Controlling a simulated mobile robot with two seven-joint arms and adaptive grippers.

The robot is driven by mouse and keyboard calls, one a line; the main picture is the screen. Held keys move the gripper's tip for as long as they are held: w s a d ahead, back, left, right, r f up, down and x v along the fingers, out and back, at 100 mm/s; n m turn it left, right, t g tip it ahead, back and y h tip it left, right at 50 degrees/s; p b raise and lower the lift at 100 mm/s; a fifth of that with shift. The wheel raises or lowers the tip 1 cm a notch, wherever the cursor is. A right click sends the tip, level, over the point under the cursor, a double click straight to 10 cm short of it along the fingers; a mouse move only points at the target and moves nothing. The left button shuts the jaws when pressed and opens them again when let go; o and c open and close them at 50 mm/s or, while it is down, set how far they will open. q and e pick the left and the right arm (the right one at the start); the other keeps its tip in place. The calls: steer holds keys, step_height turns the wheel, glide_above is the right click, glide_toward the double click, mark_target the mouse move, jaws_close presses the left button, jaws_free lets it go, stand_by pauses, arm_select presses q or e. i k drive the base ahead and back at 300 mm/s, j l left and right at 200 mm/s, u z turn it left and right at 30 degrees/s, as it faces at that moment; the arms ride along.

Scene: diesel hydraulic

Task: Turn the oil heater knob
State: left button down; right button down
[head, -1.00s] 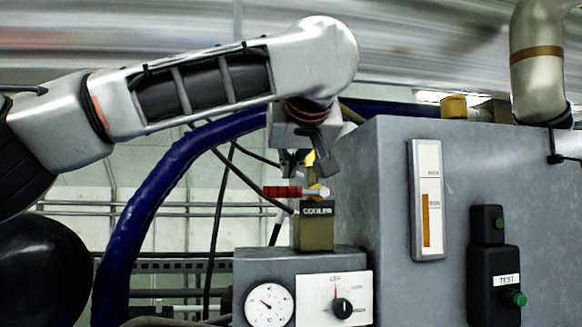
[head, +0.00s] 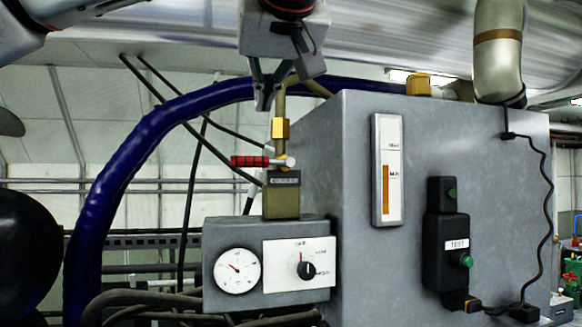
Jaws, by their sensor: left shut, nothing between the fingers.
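A black round knob (head: 306,269) sits on a white plate (head: 282,279) on the front of a small grey box, low in the middle of the view. Small markings surround it, too small to read surely. My left gripper (head: 263,104) hangs above the box, fingers pointing down, shut and empty. It is well above the knob, a little to its left, and apart from it. The knob is in plain view with nothing in front of it. My right gripper is not in view.
A round gauge (head: 237,269) is left of the knob. A valve with a red lever (head: 250,161) stands on the box, below my gripper. A large grey cabinet (head: 350,140) rises to the right. A thick blue hose (head: 120,160) arches at left. Space before the knob looks clear.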

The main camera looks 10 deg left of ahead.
mark_target(306, 270)
steer(key=k+l, duration=0.25)
steer(key=k, duration=0.2)
steer(key=k+l, duration=0.3)
steer(key=k, duration=0.2)
